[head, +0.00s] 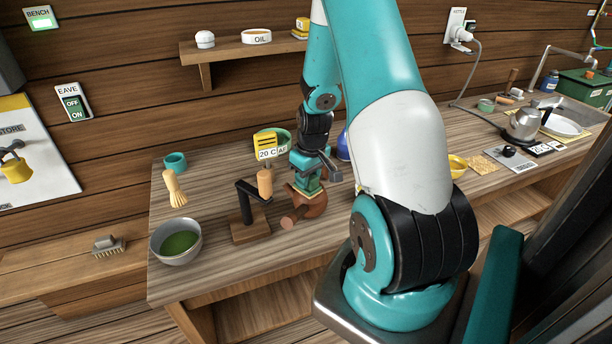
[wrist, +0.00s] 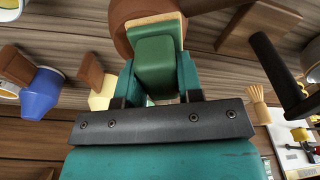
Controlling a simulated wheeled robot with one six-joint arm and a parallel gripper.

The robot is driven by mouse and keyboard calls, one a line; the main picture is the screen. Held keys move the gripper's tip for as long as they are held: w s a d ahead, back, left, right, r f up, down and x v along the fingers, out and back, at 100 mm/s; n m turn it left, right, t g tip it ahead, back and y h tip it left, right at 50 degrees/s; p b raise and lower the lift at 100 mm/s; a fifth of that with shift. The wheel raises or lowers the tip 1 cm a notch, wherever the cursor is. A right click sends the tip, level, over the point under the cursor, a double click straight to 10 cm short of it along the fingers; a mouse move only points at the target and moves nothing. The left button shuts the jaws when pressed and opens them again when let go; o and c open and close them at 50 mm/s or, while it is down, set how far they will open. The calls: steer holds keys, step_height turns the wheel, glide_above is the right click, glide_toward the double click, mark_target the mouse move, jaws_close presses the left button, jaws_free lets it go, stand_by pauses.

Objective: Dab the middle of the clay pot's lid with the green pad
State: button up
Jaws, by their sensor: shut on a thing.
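My gripper (head: 312,181) is shut on the green pad, which also shows between the two teal fingers in the wrist view (wrist: 155,62). The pad is a green block with a pale cream layer at its far end. The brown clay pot (head: 317,207) stands on the bench directly below the pad, with a stubby side handle pointing to the front left. The pad's pale face is at the top of the pot; I cannot tell whether it touches the lid. The pad and gripper hide the lid's middle. In the wrist view the pot (wrist: 122,32) shows behind the pad.
A dark stand with a wooden-handled arm (head: 246,217) is close left of the pot. A bowl of green liquid (head: 176,242) and a whisk (head: 174,188) are farther left.

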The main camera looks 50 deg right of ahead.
steer(key=shift+w, duration=0.1)
steer(key=shift+w+d, duration=0.1)
steer(key=shift+w, duration=0.65)
steer(key=shift+f, duration=0.1)
steer(key=shift+s, duration=0.85)
steer(key=shift+w, duration=0.15)
steer(key=shift+w, duration=0.7)
